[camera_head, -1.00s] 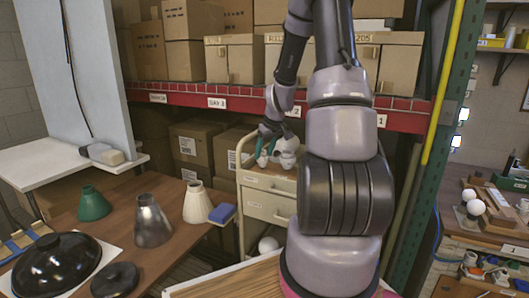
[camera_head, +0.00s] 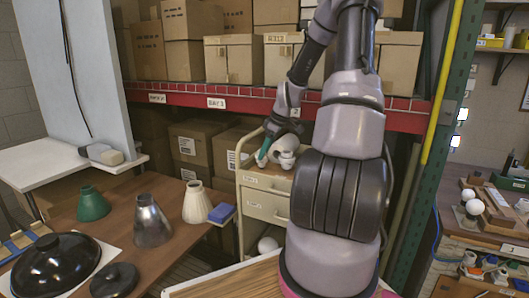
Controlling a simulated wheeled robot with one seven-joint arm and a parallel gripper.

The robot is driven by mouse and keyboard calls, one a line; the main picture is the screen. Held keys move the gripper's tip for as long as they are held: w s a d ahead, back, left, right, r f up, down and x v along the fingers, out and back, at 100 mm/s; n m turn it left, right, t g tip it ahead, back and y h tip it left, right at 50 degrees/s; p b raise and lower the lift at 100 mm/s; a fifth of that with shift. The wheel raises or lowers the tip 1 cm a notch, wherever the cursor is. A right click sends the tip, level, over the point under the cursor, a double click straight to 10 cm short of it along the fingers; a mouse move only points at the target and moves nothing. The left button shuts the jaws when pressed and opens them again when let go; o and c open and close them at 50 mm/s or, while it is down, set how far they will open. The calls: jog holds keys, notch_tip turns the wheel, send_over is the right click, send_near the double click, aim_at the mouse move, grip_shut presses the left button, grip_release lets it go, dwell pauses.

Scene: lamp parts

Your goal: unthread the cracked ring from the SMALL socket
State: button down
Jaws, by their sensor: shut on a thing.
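My gripper (camera_head: 268,148) is over the top of the cream drawer cart, at the left side of the rounded white objects there. Its teal finger points down and left. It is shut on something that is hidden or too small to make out. The rounded white objects (camera_head: 286,150) sit partly behind and below the gripper. I cannot make out a cracked ring or tell which thing is the small socket.
The cream drawer cart (camera_head: 265,206) stands before the shelf. On the brown table are a green cone (camera_head: 92,204), a metal cone (camera_head: 151,221), a cream cone (camera_head: 196,203), a blue block (camera_head: 222,213) and a black dome (camera_head: 62,268).

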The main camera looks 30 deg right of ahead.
jog(key=n, duration=0.1)
jog(key=n+y, duration=0.1)
jog(key=shift+w+d+n+g, duration=0.2)
jog(key=shift+n+g, duration=0.1)
jog(key=shift+g, duration=0.1)
jog(key=n+g, duration=0.1)
jog(key=n, duration=0.3)
jog(key=shift+w+r, duration=0.1)
jog(key=shift+w, duration=0.05)
jog(key=shift+g+y, duration=0.3)
jog(key=n, duration=0.1)
jog(key=n+g, duration=0.1)
jog(key=n, duration=0.2)
jog(key=shift+w+a+n+g, duration=0.1)
jog(key=shift+w+n+g, duration=0.2)
jog(key=shift+n, duration=0.1)
jog(key=shift+r+n+g, duration=0.1)
jog(key=shift+n+g, duration=0.4)
jog(key=shift+n, duration=0.6)
